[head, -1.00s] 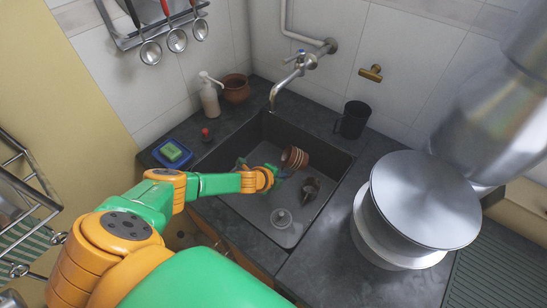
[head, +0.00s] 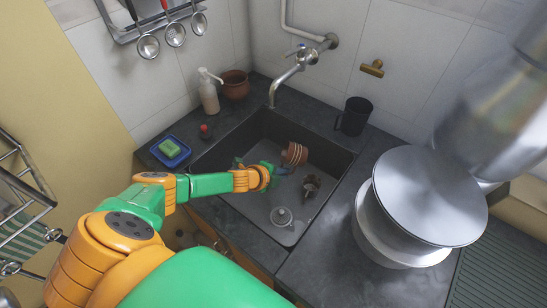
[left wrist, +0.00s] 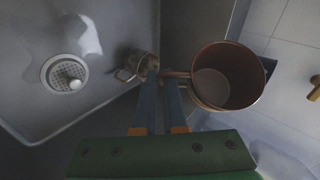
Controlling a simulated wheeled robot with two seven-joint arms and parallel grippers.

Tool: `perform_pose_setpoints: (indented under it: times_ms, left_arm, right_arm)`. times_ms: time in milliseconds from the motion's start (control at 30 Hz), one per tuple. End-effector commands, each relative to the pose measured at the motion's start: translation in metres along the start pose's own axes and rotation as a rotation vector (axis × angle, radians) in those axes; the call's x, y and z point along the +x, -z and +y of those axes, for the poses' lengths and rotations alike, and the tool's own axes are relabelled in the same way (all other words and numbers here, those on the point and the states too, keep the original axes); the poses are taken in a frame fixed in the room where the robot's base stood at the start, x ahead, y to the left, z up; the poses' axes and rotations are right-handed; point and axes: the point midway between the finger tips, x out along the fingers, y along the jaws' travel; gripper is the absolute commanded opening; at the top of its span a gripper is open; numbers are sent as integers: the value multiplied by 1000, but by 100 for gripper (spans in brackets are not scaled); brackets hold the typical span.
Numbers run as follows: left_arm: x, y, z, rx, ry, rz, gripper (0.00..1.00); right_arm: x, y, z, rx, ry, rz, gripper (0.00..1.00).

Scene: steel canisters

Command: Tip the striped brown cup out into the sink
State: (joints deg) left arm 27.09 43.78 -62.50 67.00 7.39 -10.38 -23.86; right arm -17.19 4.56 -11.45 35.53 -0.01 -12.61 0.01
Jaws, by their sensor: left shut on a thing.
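The striped brown cup (head: 295,153) is held tilted above the grey sink basin (head: 255,200). My left gripper (head: 279,171) reaches in from the left and is shut at the cup's handle side. In the left wrist view, the fingers of my left gripper (left wrist: 165,95) meet the handle, and the striped brown cup (left wrist: 243,92) is to their right with its round mouth facing the camera. My right gripper is not in view.
A smaller brown mug (head: 311,187) and a round drain strainer (head: 282,217) are in the sink. The tap (head: 285,78) is at the back. A black mug (head: 354,116), soap bottle (head: 208,92), clay pot (head: 235,85) and blue soap dish (head: 170,152) stand around. A large steel canister (head: 420,205) is right.

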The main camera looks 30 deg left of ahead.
Motion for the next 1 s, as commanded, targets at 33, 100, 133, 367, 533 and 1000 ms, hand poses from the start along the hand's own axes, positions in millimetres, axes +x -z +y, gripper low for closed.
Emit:
perform_pose_setpoints:
  times_ms: [33,100,133,367,533,1000]
  left_arm:
    - [1,0,1,-3,4,4,0]
    - [1,0,1,-9,11,10,0]
    - [0,0,0,-11,13,12,0]
    - [0,-1,0,-26,32,30,0]
    - [-1,-2,0,-36,47,45,0]
    - [-3,-5,1,-67,87,82,0]
  right_arm:
    - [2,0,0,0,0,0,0]
    - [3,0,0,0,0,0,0]
    - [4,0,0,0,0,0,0]
    - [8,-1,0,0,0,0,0]
    - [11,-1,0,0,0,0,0]
    - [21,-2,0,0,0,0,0]
